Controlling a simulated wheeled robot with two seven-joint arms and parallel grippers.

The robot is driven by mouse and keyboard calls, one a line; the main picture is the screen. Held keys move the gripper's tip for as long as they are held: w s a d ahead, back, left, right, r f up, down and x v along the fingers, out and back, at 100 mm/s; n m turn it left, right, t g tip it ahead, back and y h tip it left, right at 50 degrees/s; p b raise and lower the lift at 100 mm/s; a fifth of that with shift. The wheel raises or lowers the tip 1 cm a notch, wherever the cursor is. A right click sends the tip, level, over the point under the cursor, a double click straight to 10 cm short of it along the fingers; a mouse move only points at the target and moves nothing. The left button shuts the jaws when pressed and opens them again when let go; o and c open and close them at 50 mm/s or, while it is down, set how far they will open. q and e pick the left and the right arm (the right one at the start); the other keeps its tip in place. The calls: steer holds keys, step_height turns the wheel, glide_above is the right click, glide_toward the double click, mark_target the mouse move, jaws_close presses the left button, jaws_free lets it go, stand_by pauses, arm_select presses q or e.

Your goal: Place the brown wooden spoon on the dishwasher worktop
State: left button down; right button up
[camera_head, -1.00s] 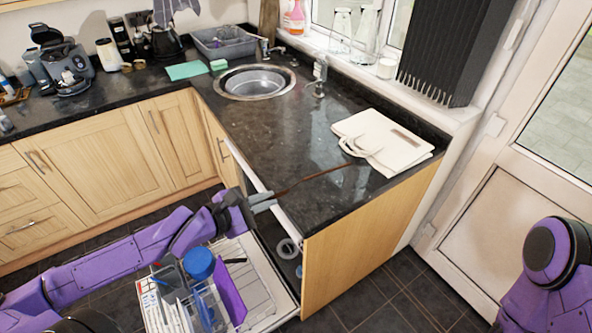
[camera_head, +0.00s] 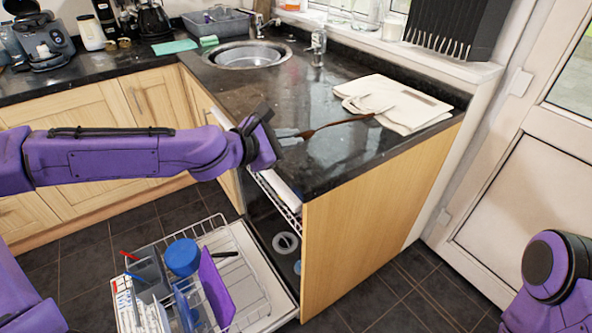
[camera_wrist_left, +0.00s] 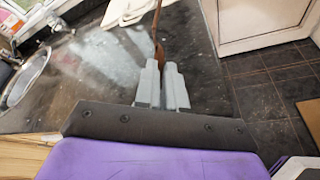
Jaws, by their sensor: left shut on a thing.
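The brown wooden spoon (camera_head: 338,124) is held at one end by my left gripper (camera_head: 291,136). Its long thin body points right across the dark worktop (camera_head: 260,92), with the far end by the white cloth bag. In the left wrist view, the spoon (camera_wrist_left: 158,28) extends away from the grey fingers of my left gripper (camera_wrist_left: 162,85), which are shut on it. I cannot tell whether the spoon touches the worktop. The right gripper is out of view.
A folded white bag (camera_head: 395,102) lies on the worktop. A round sink (camera_head: 246,55) is behind. Below, the open dishwasher's pulled-out rack (camera_head: 255,290) holds a blue cup (camera_head: 183,257), a purple board (camera_head: 216,288) and other dishes. The worktop's middle is clear.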

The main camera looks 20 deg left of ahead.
mark_target(295, 167)
arm_select(q)
steer(key=shift+w+d+f+b, duration=0.1)
steer(key=shift+w+f+b, duration=0.05)
steer(key=shift+w+f, duration=0.4)
steer(key=shift+w+d+f+b, duration=0.15)
steer(key=shift+w+f, duration=0.2)
steer(key=shift+f, duration=0.35)
step_height(295, 167, down, 2)
steer(key=shift+w+d+f+b, duration=0.15)
steer(key=shift+f+b, duration=0.1)
steer(key=shift+b, duration=0.2)
steer(key=shift+f, duration=0.4)
steer(key=c, duration=1.6)
jaws_free()
steer(key=shift+f, duration=0.1)
steer(key=shift+c, duration=0.2)
steer(key=o, duration=0.4)
